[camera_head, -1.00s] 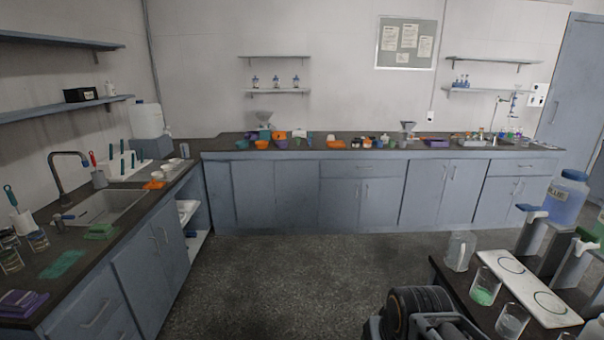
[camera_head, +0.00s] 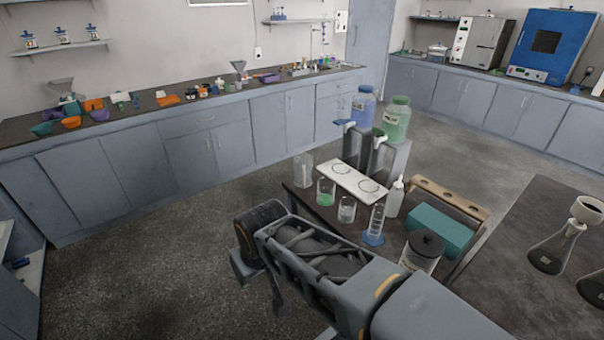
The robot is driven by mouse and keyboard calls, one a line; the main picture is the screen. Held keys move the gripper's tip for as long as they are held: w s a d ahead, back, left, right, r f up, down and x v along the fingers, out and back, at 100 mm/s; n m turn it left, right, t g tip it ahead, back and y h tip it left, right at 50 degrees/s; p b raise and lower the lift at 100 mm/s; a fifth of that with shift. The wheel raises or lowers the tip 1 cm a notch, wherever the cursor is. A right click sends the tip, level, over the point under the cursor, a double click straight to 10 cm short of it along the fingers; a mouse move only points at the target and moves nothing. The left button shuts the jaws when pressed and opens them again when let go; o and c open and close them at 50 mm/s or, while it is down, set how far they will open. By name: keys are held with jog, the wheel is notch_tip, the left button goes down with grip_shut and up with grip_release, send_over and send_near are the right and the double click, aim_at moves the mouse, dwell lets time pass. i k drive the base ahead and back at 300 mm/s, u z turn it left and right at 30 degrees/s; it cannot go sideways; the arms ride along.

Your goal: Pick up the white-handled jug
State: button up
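A clear jug (camera_head: 303,171) stands upright at the far left corner of the dark bench in the middle of the view. It is small here and I cannot make out a white handle on it. My arm (camera_head: 320,268) reaches in from the bottom, in front of the bench and on the near side of the jug. My gripper (camera_head: 258,284) seems to be the grey parts low at the arm's left end, apart from the jug. Its fingers are not clear, and I see nothing held.
Beside the jug are a beaker of green liquid (camera_head: 326,192), another beaker (camera_head: 346,209), a white board (camera_head: 352,181) and a measuring cylinder (camera_head: 375,224). Blue (camera_head: 363,108) and green (camera_head: 396,122) carboys stand on risers behind. Floor (camera_head: 150,265) at left is clear.

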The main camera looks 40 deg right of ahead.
aim_at(303, 161)
jog(key=z, duration=1.25)
jog(key=k, duration=0.6)
jog(key=u, duration=0.7)
jog(key=i, duration=1.3)
jog(key=u, duration=0.5)
jog(key=i, duration=0.45)
jog(key=u, duration=0.05)
